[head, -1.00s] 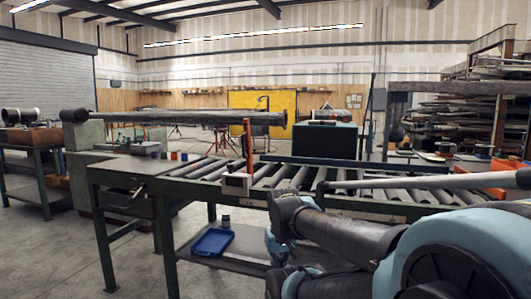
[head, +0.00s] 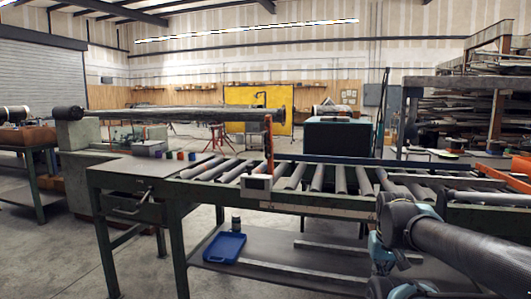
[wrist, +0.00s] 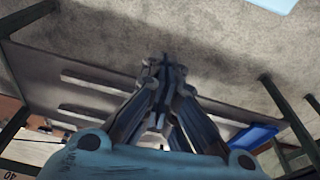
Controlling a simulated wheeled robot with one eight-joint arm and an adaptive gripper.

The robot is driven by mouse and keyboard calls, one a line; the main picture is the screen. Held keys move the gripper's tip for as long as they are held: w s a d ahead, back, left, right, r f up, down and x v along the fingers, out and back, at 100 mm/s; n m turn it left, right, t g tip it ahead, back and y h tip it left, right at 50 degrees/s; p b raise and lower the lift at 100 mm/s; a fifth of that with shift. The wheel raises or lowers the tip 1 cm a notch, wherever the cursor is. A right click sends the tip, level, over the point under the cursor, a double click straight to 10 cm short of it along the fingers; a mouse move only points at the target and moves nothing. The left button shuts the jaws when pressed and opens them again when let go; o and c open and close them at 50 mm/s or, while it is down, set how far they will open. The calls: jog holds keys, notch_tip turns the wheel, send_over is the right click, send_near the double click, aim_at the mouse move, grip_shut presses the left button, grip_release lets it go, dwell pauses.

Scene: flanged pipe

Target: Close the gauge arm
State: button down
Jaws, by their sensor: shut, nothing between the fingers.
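The gauge arm (head: 269,143) is an orange-red bar standing upright at the front edge of the roller table. A white-faced gauge box (head: 257,187) sits at its foot. The long dark flanged pipe (head: 180,114) lies level behind it, and the arm's top is near the pipe's right flange (head: 284,115). My gripper (wrist: 163,65) is shut and empty in the wrist view, with the floor and the table's lower shelf behind it. The gauge arm does not show in the wrist view. In the head view my arm is low at the right, well apart from the gauge arm; its fingers cannot be made out.
The roller table (head: 325,205) has rollers across its top and a lower shelf with a blue tray (head: 224,247). A dark teal box (head: 339,136) stands behind. Floor is open at front left.

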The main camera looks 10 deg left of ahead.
jog(key=shift+d, duration=0.1)
jog(key=w+d+r+n+h, duration=0.2)
jog(key=w+r+n+h, duration=0.1)
jog(key=w+r, duration=0.15)
jog(key=w+a+r+n+t+h, duration=0.5)
jog(key=w+a+r+n+t, duration=0.1)
jog(key=w+a+r, duration=0.8)
jog(key=s+a+r+n+t+y, duration=0.15)
jog(key=a+r+t, duration=0.25)
jog(key=a, duration=0.8)
jog(key=a+r+n+t+h, duration=0.1)
jog(key=a+r+n+t, duration=0.25)
jog(key=a, duration=0.75)
jog(key=s+a+r+t+y, duration=0.2)
jog(key=s+a+r+t, duration=0.15)
jog(key=s+a, duration=0.5)
jog(key=a+x, duration=0.1)
jog(key=x, duration=1.4)
jog(key=shift+w+a+f, duration=0.25)
jog(key=shift+a, duration=0.2)
